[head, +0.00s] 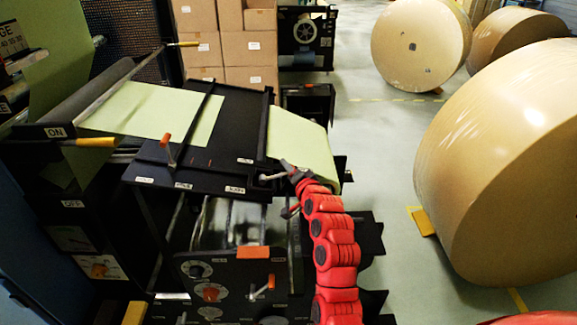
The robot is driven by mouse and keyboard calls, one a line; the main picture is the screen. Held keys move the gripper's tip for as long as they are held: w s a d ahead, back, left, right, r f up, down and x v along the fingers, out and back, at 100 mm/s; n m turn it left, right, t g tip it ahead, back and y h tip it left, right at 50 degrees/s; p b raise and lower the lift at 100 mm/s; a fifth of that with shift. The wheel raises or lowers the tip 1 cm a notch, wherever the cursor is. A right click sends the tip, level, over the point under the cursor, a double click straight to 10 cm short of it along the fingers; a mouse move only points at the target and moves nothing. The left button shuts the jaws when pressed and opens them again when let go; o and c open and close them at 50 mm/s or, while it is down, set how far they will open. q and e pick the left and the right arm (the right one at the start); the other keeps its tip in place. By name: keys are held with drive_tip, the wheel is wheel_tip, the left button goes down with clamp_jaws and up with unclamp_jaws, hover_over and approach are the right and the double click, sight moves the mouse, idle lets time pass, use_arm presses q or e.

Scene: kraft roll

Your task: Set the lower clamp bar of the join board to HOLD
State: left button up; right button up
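The join board (170,168) is a black table with pale green web on it. Two dark clamp bars cross it, a left bar (196,112) and a right bar (264,125); I cannot read which is the lower. A lever with an orange handle (166,139) stands up by the near end of the left bar. My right gripper (280,176) is at the near end of the right bar, by a small pale label (235,189). Its fingertips are small and partly hidden, and so is any lever there. My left gripper is not in view.
Below the board is a control panel (230,285) with knobs and an orange-handled switch. A roller with a yellow-handled bar (97,143) is at the left. Big kraft rolls (505,165) stand on the right. Grey floor (370,140) is clear between.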

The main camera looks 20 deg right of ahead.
drive_tip(key=shift+x, duration=0.8)
clamp_jaws()
idle(1.0)
